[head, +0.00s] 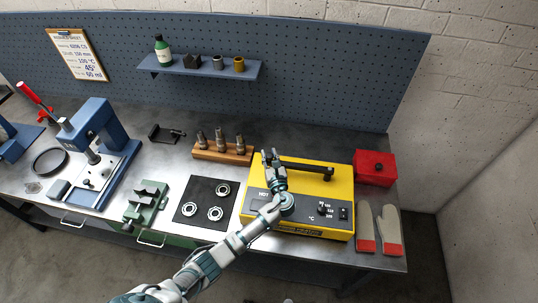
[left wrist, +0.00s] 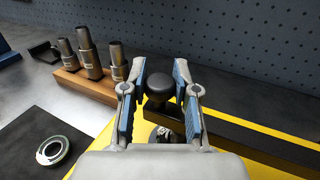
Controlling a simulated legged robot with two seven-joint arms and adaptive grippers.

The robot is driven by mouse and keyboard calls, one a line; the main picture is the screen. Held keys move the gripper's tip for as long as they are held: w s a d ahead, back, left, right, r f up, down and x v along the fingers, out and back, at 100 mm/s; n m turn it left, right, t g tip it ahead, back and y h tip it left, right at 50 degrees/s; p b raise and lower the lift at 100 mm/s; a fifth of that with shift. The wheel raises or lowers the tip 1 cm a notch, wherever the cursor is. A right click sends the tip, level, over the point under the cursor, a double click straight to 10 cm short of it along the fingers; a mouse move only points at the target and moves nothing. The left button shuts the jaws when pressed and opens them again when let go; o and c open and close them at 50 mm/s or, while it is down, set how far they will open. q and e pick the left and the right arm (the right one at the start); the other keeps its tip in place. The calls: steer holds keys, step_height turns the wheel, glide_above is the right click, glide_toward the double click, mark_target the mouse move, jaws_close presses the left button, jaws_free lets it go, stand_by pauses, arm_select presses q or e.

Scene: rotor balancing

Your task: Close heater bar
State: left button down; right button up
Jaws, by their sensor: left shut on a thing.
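The yellow heater (head: 257,203) sits on the bench right of centre, its dials and display facing front. Its dark bar (head: 308,168) runs across the rear of its top, with a small post at the right end. My left gripper (head: 269,156) is over the heater's rear left, at the bar's left end. In the left wrist view, the fingers of my left gripper (left wrist: 158,88) are shut on a round black knob (left wrist: 161,92), with the dark bar (left wrist: 225,133) below and to the right. I cannot tell whether the bar rests fully down. My right gripper is out of view.
A wooden block (head: 222,152) with several metal pieces stands behind and left of the heater. A black mat (head: 206,197) with bearing rings lies left. A red box (head: 375,167) and gloves (head: 388,227) are right. A blue press (head: 97,130) stands far left.

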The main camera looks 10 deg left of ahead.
arm_select(q)
steer(key=c, duration=0.9)
jaws_free()
steer(key=shift+s+d, duration=0.15)
steer(key=shift+c, duration=0.2)
steer(key=shift+o, duration=0.3)
steer(key=shift+s, duration=0.1)
steer(key=v, duration=1.2)
steer(key=shift+d, duration=0.1)
steer(key=shift+f, duration=0.1)
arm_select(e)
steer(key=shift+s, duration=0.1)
